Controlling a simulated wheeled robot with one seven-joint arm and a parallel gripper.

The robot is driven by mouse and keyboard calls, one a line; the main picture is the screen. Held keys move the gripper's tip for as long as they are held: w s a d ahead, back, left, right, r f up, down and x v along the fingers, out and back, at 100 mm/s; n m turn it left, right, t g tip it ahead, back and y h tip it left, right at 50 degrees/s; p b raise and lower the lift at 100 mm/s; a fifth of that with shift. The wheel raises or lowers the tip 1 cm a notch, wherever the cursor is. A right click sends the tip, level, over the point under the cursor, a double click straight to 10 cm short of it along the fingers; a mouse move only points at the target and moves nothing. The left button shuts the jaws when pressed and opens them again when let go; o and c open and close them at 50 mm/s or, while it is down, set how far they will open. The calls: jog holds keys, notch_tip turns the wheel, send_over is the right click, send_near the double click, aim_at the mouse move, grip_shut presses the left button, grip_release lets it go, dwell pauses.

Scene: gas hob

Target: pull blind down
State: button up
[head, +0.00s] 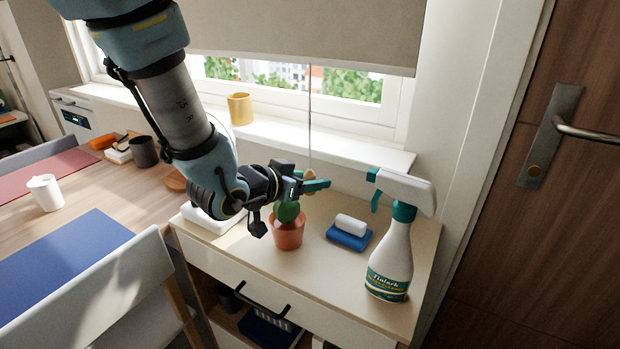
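The beige blind (300,32) hangs partly down over the window, and its straight bottom edge leaves the lower panes uncovered. A thin pull cord (309,120) hangs straight down from near that edge. A small tan knob (310,174) is at the cord's lower end. My gripper (316,182), with teal fingers, is at the knob, above the cabinet top and the potted cactus. The fingers overlap the knob in this view. I cannot tell whether they are shut on it or only beside it.
A cactus in a terracotta pot (287,232) stands right below my gripper. A blue and white sponge stack (349,235) and a spray bottle (390,250) stand to the right on the cabinet (330,290). A yellow cup (240,109) is on the sill. A door handle (590,133) is at right.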

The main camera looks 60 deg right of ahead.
jog(key=shift+o, duration=0.2)
jog(key=shift+r, duration=0.1)
jog(key=b+v, duration=0.1)
jog(key=v, duration=0.9)
jog(key=shift+a+r+b, duration=0.1)
jog(key=shift+a+b, duration=0.3)
